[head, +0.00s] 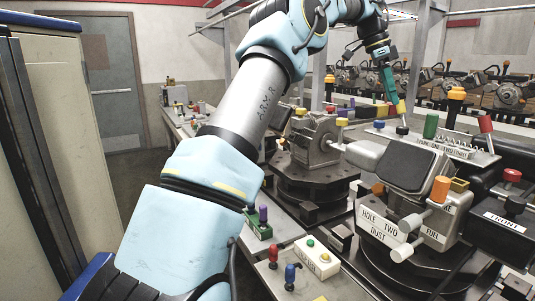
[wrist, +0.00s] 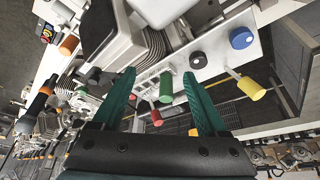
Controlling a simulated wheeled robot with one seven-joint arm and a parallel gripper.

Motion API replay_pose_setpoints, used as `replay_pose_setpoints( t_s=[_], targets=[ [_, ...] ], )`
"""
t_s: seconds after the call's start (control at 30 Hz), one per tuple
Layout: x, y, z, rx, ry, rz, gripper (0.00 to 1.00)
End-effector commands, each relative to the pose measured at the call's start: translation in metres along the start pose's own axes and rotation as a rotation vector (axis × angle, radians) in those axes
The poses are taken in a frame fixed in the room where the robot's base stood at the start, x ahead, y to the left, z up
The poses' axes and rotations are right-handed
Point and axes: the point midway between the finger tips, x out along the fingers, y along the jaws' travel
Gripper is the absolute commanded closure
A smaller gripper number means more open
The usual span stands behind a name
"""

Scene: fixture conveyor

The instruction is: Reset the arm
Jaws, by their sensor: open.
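My arm reaches up from the lower left of the head view and bends over at the top toward the right. My gripper (head: 388,82) hangs at its end, fingers pointing down, above the back part of the workbench. In the wrist view my gripper (wrist: 162,76) shows two teal fingers spread apart with nothing held between them. Beyond the fingers are a green knob (wrist: 166,87) and a red knob (wrist: 156,115) on a fixture; I cannot tell how far from the fingertips they are.
A fixture with a dark padded plate (head: 405,165) and an orange knob (head: 440,189) stands right of my arm. A grey machine block (head: 316,142) sits behind it. A black box marked FRONT (head: 497,222) is at the right. Open floor (head: 130,175) lies left, beside a cabinet (head: 60,130).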

Motion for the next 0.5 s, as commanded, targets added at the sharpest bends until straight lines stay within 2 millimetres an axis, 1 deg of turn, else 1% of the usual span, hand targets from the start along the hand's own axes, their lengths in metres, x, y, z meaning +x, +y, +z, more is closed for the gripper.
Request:
replay_pose_setpoints(
  t_s=[0.27, 0.37, 0.5],
  targets=[
    [0.009, 0.002, 0.018, -0.091, -0.033, -0.020, 0.24],
    [0.013, 0.004, 0.028, -0.137, -0.049, -0.030, 0.24],
    [0.021, 0.007, 0.048, -0.223, -0.076, -0.051, 0.24]
  ],
)
